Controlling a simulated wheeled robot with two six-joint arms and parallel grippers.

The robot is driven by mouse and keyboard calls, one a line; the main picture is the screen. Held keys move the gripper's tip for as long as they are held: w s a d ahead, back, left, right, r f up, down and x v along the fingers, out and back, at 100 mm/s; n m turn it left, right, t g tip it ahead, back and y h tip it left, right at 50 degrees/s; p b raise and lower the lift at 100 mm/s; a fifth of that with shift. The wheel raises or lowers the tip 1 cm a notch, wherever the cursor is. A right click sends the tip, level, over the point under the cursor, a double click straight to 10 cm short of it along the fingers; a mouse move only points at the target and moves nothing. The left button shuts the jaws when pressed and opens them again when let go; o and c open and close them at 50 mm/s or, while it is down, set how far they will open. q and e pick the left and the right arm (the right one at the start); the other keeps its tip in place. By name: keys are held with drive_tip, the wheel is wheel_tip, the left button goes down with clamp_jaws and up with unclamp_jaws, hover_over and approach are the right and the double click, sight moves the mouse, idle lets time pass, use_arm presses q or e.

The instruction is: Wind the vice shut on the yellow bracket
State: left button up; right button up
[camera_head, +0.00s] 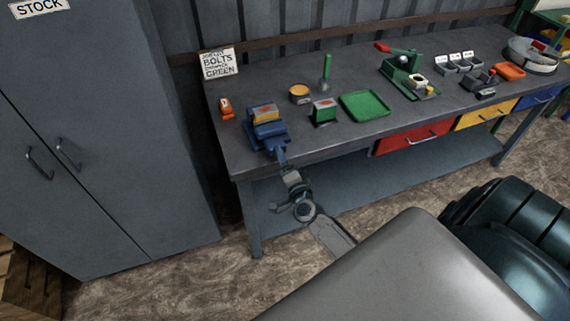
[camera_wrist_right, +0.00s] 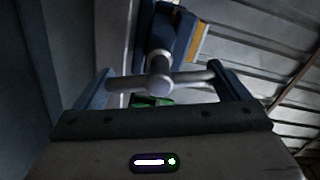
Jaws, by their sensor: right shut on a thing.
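A blue vice (camera_head: 267,132) stands at the left front edge of the bench. The yellow bracket (camera_head: 264,111) sits at its top between the jaws, with a small red mark on it; I cannot tell whether both jaws touch it. My right gripper (camera_head: 283,163) is below and in front of the vice. In the right wrist view, its fingers (camera_wrist_right: 162,82) are at the two ends of the vice's grey handle bar (camera_wrist_right: 195,77), shut on it. The blue vice body (camera_wrist_right: 178,30) and a yellow edge (camera_wrist_right: 200,42) show beyond. My left gripper is out of view.
An orange item (camera_head: 226,108) is left of the vice. A grey cabinet (camera_head: 100,130) stands left of the bench (camera_head: 300,148).

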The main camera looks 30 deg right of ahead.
drive_tip(key=m+b, duration=0.1)
drive_tip(key=m, duration=0.4)
drive_tip(key=shift+f, duration=0.15)
drive_tip(key=shift+m, duration=0.3)
idle(0.3)
drive_tip(key=o, duration=0.6)
drive_tip(key=shift+s, duration=0.1)
drive_tip(key=b+v, duration=0.1)
drive_tip(key=v, duration=0.9)
drive_tip(key=shift+s+b, duration=0.35)
drive_tip(key=shift+b, duration=0.05)
